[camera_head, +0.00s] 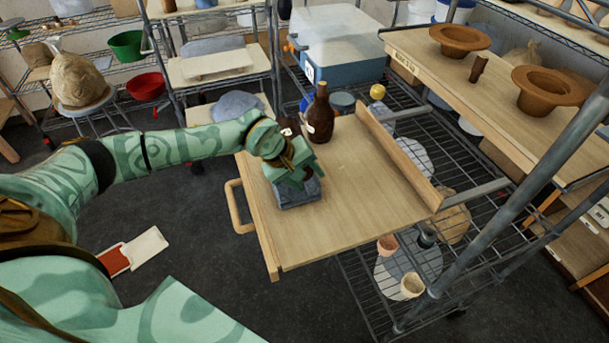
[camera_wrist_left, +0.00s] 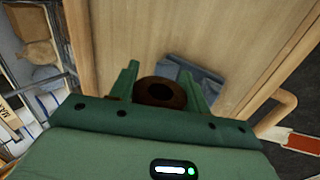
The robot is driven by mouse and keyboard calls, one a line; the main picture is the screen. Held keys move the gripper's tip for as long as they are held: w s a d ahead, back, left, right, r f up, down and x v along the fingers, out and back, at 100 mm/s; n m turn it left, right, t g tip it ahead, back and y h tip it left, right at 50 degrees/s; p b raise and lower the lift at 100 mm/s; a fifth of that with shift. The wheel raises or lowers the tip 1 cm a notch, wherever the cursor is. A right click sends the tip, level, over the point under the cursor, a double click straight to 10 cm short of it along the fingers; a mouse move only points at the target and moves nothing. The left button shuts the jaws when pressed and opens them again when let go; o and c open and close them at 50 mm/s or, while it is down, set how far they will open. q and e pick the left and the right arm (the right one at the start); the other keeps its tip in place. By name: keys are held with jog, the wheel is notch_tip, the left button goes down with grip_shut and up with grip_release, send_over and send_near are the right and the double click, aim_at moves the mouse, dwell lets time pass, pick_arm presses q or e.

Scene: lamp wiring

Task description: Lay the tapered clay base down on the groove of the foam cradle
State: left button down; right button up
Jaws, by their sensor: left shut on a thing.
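My left gripper (camera_head: 292,173) is over the wooden board, just above the blue-grey foam cradle (camera_head: 299,195). In the left wrist view, the gripper (camera_wrist_left: 159,70) is shut on the brown tapered clay base (camera_wrist_left: 177,99), whose round end with a dark hole faces the camera. The foam cradle (camera_wrist_left: 205,80) shows beyond the fingers, partly behind the right one. The gripper hides the cradle's groove and most of the base in the head view. I cannot tell whether the base touches the cradle. My right gripper is not in view.
A brown bottle (camera_head: 321,118) stands on the board (camera_head: 365,190) close behind my gripper. A wooden ledge (camera_head: 398,155) runs along the board's right side. The board's front right is clear. Brown clay pieces (camera_head: 548,88) sit on the shelf at right.

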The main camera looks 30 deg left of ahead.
pick_arm(q)
jog(key=shift+w+f+b, duration=0.1)
jog(key=shift+f+b, duration=1.9)
jog(key=shift+f, duration=1.1)
jog(key=c, duration=0.6)
grip_release()
jog(key=shift+d, duration=0.1)
jog(key=shift+s+f, duration=0.2)
jog(key=shift+s, duration=0.05)
jog(key=shift+s+f, duration=0.1)
